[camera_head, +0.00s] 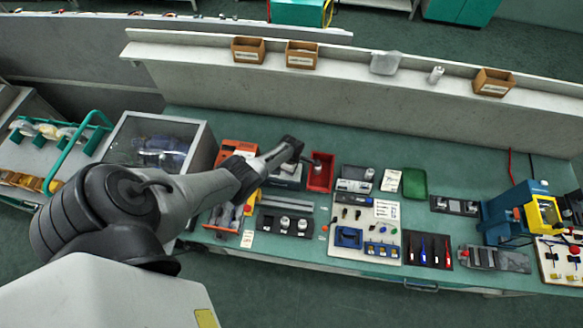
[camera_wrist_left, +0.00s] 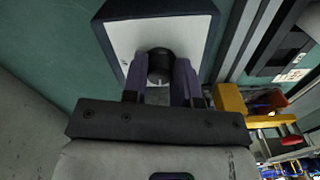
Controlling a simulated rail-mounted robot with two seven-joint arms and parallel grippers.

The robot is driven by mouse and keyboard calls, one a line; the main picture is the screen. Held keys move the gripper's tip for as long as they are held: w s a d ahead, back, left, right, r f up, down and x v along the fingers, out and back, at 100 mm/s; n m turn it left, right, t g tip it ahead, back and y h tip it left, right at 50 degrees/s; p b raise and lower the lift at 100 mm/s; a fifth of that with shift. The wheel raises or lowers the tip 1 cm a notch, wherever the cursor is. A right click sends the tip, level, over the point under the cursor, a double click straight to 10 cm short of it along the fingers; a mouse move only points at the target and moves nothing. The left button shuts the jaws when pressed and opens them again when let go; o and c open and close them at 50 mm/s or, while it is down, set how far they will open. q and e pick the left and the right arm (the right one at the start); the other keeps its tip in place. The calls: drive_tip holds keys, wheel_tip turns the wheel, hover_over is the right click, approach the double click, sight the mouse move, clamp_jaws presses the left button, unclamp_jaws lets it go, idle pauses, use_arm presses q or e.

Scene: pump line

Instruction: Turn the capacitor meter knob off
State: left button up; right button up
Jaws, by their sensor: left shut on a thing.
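The capacitor meter is a dark-edged box with a white face (camera_wrist_left: 125,40) in the left wrist view. A round black knob (camera_wrist_left: 160,63) with a light mark stands on that face. My left gripper (camera_wrist_left: 161,76) is shut on the knob, one finger on each side. In the head view my left gripper (camera_head: 292,146) is over the meter (camera_head: 287,180) and hides most of it, the knob included. My right gripper is not in view.
A red bin (camera_head: 320,172) stands close to the right of my left gripper. An orange tool rack (camera_head: 238,153) is to its left, beside a clear-lidded case (camera_head: 160,140). A yellow part (camera_wrist_left: 232,100) lies near the gripper. Boards with small parts fill the bench front.

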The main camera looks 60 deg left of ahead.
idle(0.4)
use_arm(q)
drive_tip(key=o, duration=0.9)
drive_tip(key=shift+r+p, duration=0.4)
drive_tip(key=shift+r, duration=0.15)
drive_tip(key=shift+r+p, duration=2.1)
drive_tip(key=shift+r, duration=4.25)
